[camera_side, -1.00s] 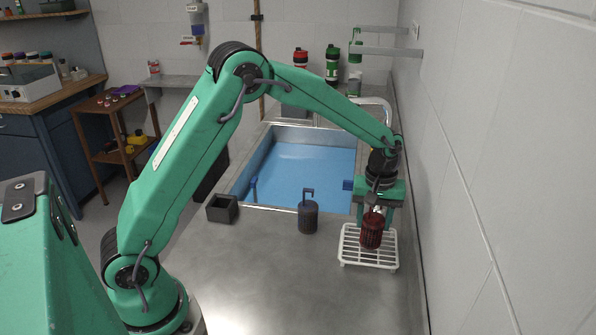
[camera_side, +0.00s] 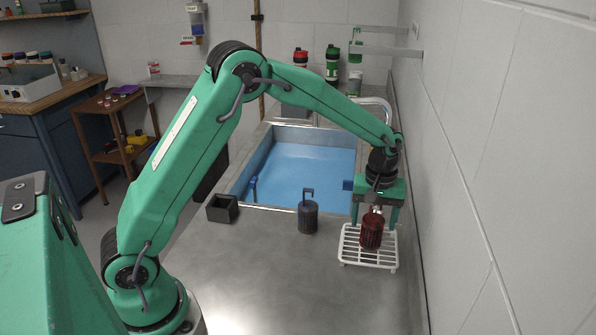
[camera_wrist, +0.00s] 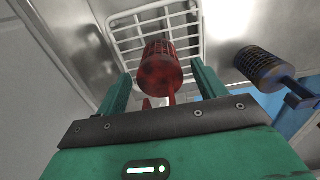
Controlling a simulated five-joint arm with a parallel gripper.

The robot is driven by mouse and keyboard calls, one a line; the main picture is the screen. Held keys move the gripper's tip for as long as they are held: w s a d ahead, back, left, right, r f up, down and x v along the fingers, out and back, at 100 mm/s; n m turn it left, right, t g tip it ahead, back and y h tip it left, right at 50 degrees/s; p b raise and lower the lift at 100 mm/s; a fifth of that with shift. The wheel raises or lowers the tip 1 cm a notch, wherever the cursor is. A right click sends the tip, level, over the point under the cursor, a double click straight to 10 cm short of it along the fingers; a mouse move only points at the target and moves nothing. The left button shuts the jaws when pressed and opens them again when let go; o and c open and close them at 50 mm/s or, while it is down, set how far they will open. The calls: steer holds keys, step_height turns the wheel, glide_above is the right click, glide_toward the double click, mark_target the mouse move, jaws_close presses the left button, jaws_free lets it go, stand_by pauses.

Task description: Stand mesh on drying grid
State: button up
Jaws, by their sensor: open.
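A dark red mesh cylinder (camera_side: 371,232) stands upright on the white drying grid (camera_side: 347,255). It also shows in the wrist view (camera_wrist: 160,68), over the bars of the grid (camera_wrist: 128,36). Its stem points up towards my gripper. My gripper (camera_side: 376,217) is above the grid, pointing down. Its two fingers are apart, one on each side of the red mesh's stem, with visible gaps. The wrist view also shows my gripper (camera_wrist: 163,85) with spread fingers, neither touching the mesh as far as I can see.
A dark blue-grey mesh cylinder with a hooked handle (camera_side: 308,218) stands on the counter left of the grid. A black square holder (camera_side: 222,209) is farther left. A basin of blue water (camera_side: 300,170) lies behind them. The wall (camera_side: 480,170) is close on the right.

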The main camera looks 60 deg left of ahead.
step_height(320, 180, up, 12)
steer(key=shift+f, duration=0.1)
stand_by(0.5)
stand_by(0.5)
steer(key=shift+s+a+r, duration=0.15)
steer(key=shift+s+r, duration=0.2)
steer(key=s+a+r+m+t, duration=0.2)
steer(key=s+r+m, duration=0.15)
steer(key=s, duration=0.65)
steer(key=s+a+r+m+t, duration=0.2)
steer(key=s+r+m, duration=0.15)
steer(key=s, duration=0.65)
steer(key=s+a+f+m+t, duration=0.1)
steer(key=s+f+m, duration=0.1)
steer(key=s, duration=0.5)
steer(key=shift+a+f+t, duration=0.2)
steer(key=shift+f+t, duration=0.1)
steer(key=shift+f, duration=0.1)
